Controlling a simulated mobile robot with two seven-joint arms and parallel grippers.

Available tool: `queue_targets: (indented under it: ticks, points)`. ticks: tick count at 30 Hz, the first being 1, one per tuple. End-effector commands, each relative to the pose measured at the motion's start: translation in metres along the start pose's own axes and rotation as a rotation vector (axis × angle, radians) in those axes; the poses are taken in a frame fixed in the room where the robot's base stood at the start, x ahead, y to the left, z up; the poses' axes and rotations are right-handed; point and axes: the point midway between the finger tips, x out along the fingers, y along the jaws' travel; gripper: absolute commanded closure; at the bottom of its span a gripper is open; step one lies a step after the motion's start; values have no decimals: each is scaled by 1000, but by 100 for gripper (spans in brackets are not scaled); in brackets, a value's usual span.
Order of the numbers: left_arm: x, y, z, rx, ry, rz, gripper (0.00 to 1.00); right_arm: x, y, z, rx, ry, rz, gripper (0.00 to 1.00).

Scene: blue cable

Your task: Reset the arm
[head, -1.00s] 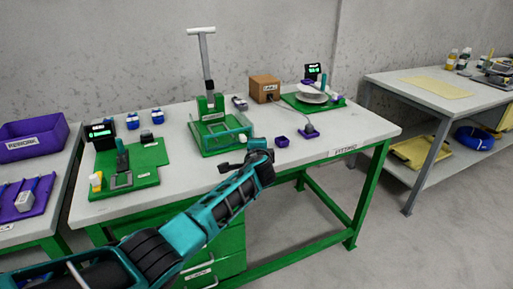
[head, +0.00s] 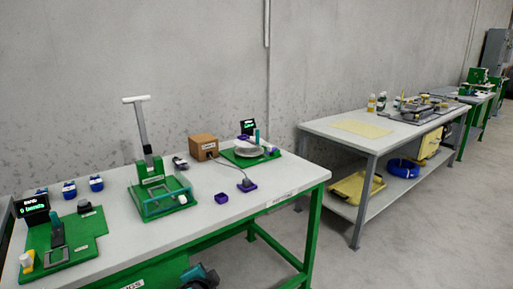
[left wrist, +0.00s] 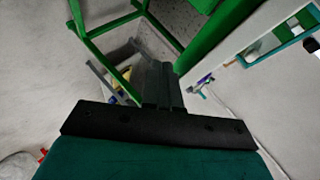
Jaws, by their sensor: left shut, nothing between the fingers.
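My left arm shows only as a small teal and black piece (head: 200,277) at the bottom edge of the head view, in front of the green-framed table (head: 235,195). In the left wrist view my left gripper (left wrist: 158,70) has its black fingers together with nothing between them. It is apart from the table, whose green legs and edge show beyond the fingers. A coil of blue cable (head: 403,168) lies on the lower shelf of the grey table at the right. My right gripper is not in view.
The green-framed table holds a lever press (head: 152,170), a cardboard-brown box (head: 204,147), a purple bin (head: 221,225) and a green board with a display (head: 34,208). A grey table (head: 345,137) stands to the right. Open floor (head: 390,245) lies in front of it.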

Motion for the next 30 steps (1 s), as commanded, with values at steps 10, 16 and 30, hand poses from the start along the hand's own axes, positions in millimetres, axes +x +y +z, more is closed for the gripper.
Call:
queue_targets:
  ticks: [10,16,30]
  points:
    - [-124,99,70,-503,55,197,100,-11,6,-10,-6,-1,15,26]
    - [-200,113,99,-746,59,243,100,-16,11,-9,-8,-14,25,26]
    - [-248,110,113,-898,60,257,100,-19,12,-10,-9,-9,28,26]
